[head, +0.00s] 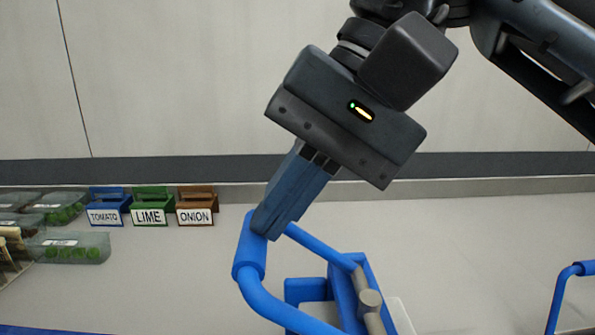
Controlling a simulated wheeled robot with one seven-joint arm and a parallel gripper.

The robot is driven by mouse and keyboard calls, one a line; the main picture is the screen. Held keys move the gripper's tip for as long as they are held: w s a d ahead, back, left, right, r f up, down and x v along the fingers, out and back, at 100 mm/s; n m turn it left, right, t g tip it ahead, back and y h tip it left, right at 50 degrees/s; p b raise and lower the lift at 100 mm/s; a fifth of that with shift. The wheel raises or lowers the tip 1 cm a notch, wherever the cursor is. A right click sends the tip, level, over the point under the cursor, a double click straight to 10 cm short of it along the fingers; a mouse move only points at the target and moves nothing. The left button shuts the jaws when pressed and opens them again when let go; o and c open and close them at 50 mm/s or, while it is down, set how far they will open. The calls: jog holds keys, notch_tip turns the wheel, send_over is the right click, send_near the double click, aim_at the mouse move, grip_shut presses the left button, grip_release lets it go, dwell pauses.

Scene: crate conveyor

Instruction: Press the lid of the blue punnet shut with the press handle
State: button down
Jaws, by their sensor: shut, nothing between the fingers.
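The blue press handle (249,252) is a thick grip at the end of bent blue tubing, low in the middle of the head view. Its tubing runs right to a blue press body (353,290) with a grey pin, cut off by the bottom edge. My gripper (268,228) points down and left, with its dark blue fingers shut and nothing between them. The fingertips overlap the upper right part of the grip in the picture; I cannot tell whether they touch it. I cannot make out the blue punnet or its lid.
Blue TOMATO (108,211), green LIME (150,209) and brown ONION (196,208) holders stand at the back left. Clear punnets with green contents (72,249) are left of and in front of them. Another blue tube (563,292) rises at the right edge. The surface between is clear.

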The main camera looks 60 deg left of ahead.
jog(key=shift+s+f, duration=0.1)
jog(key=shift+f, duration=0.05)
jog(key=b+x, duration=1.1)
jog(key=b, duration=0.2)
jog(key=shift+f+b, duration=0.35)
jog(key=shift+f, duration=0.1)
dwell(0.8)
dwell(0.9)
